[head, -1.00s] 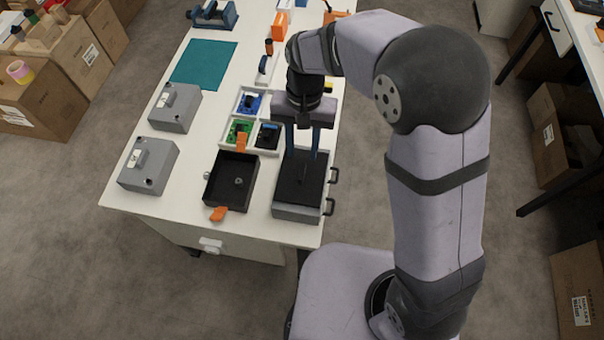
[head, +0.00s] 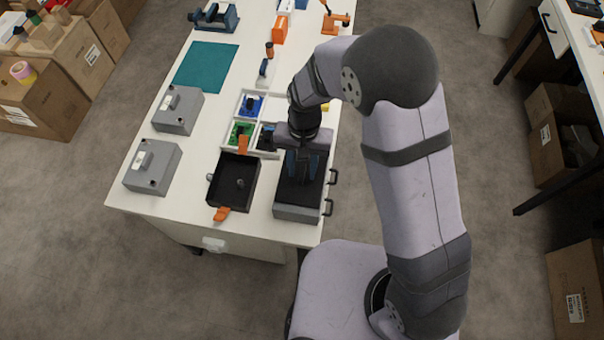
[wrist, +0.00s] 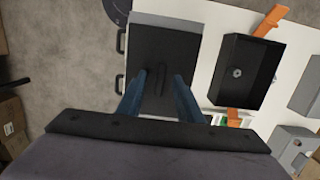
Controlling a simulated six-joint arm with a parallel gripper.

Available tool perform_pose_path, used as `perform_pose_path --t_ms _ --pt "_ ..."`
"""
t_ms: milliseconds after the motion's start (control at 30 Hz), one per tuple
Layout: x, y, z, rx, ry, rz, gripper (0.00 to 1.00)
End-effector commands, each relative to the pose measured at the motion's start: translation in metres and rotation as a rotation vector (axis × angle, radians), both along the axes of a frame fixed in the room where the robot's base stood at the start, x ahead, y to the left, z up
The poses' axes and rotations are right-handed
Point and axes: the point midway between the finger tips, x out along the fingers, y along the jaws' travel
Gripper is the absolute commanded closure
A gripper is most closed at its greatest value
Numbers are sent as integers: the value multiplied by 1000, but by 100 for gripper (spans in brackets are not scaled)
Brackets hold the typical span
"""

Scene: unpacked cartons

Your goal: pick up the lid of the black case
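The black case (head: 250,190) is an open, empty-looking tray on the table, with a small round fitting inside; it also shows in the wrist view (wrist: 262,82). Its lid appears to be the flat black panel (wrist: 180,42) with a raised ridge handle, lying on a grey block to the right of the case in the head view (head: 292,202). My gripper (head: 303,176) is above the lid. In the wrist view its two blue fingers (wrist: 158,86) are apart, one on each side of the ridge, with nothing between them held. Whether the tips touch the lid cannot be told.
Orange clamps (head: 222,214) sit at the case's ends. White trays with blue and green parts (head: 254,92) lie behind it. Two grey boxes (head: 153,178) stand at left. Black drawer-style handles (head: 328,207) project from the grey block's right side.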

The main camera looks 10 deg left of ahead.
Motion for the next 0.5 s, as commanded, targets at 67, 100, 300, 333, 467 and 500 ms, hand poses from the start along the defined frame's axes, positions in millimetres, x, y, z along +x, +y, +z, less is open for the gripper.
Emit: perform_pose_path --t_ms 67,100,300,333,467,500 --pt "-1 0 -3 -1 1 0 67" --pt "-1 0 -4 -1 1 1 67" --pt "-1 0 -4 0 0 1 70" --pt "-1 0 -4 0 0 1 77" --pt "-1 0 -4 0 0 1 100" --pt "-1 0 -4 0 0 1 100"
